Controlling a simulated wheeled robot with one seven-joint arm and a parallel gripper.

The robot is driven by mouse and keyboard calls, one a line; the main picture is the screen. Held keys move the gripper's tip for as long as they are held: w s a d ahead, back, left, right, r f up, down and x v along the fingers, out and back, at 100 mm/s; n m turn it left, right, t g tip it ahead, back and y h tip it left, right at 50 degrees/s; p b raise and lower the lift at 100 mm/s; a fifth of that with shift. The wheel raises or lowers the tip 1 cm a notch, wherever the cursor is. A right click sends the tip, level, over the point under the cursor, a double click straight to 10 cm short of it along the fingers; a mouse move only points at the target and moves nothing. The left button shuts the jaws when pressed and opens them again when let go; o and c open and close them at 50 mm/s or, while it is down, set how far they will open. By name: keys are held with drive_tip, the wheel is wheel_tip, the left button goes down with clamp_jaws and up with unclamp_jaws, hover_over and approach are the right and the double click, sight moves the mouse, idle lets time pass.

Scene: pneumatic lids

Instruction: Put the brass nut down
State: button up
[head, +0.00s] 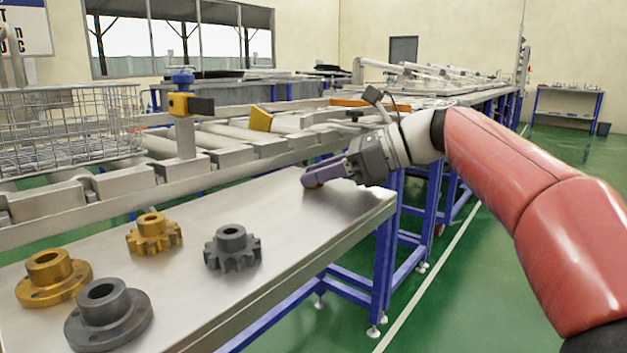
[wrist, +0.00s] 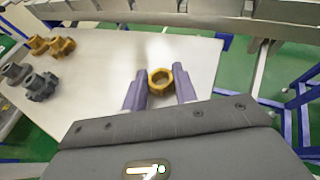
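The brass nut (wrist: 160,82) is a small golden ring with a wide hole. In the wrist view it sits between the two purple fingertips of my gripper (wrist: 161,84), with its sides against them. In the head view my gripper (head: 312,180) is low over the far right part of the steel table (head: 262,200).
A brass gear (head: 153,234), a dark gear (head: 232,248), a brass flanged hub (head: 53,278) and a dark flanged hub (head: 108,315) stand on the table's left part. A roller conveyor (head: 215,140) runs behind, with a wire basket (head: 68,125). The table around my gripper is clear.

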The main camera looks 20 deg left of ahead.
clamp_jaws()
drive_tip(key=shift+r, duration=0.15)
